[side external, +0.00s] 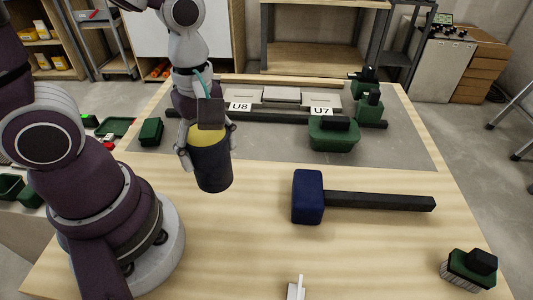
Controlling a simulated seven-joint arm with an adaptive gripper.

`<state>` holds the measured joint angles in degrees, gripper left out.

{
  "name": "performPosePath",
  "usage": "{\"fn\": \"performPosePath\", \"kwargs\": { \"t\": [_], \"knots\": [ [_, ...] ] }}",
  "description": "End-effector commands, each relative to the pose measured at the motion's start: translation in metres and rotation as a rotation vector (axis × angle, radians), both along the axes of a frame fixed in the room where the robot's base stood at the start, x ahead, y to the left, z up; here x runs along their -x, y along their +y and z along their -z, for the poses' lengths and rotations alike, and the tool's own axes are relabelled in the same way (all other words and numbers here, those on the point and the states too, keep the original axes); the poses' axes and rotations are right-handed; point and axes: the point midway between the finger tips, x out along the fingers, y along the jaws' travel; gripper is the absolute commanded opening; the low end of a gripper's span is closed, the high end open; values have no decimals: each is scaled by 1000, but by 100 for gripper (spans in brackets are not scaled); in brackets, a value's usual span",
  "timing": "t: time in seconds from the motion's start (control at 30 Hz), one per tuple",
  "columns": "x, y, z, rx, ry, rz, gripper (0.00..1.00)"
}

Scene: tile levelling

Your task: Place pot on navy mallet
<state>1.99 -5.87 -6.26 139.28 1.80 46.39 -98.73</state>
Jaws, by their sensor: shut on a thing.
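The pot (213,168) is a dark navy cylinder with a yellow upper part. My gripper (207,150) is shut on it, with a finger showing at its left side, and holds it upright. It seems to be a little above the table, but the gap is hard to judge. A dark square piece (210,113) shows just above the yellow part. The navy mallet lies on the table to the right of the pot, with a blue block head (308,197) and a dark handle (385,201) reaching right. Nothing lies on the mallet, and the pot is apart from it.
A green tub (333,134) with a black top stands behind the mallet on a grey mat (400,150). Pale tiles labelled U8 and U7 (282,94) lie at the back behind a dark bar. A green-black brush (470,268) stands front right. The wood between pot and mallet is clear.

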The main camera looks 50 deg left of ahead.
Motion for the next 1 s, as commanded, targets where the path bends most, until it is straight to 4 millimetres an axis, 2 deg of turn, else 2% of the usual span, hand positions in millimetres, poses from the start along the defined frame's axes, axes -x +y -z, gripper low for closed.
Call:
{"fn": "performPosePath", "kwargs": {
  "t": [0.03,0.1,0.17,0.23,0.6,0.7,0.93,1.0],
  "knots": [
    [3,-13,-9,0,-9,12,22],
    [10,-26,-19,-4,-6,4,22],
    [13,-33,-24,-8,-4,-3,22],
    [7,-40,-25,-11,1,-8,22],
    [-88,-83,-14,-11,4,-12,22],
    [-108,-92,-11,-12,4,-13,22],
    [-129,-101,-9,-13,2,-14,22],
    [-128,-100,7,-15,7,-12,22]
  ]
}}
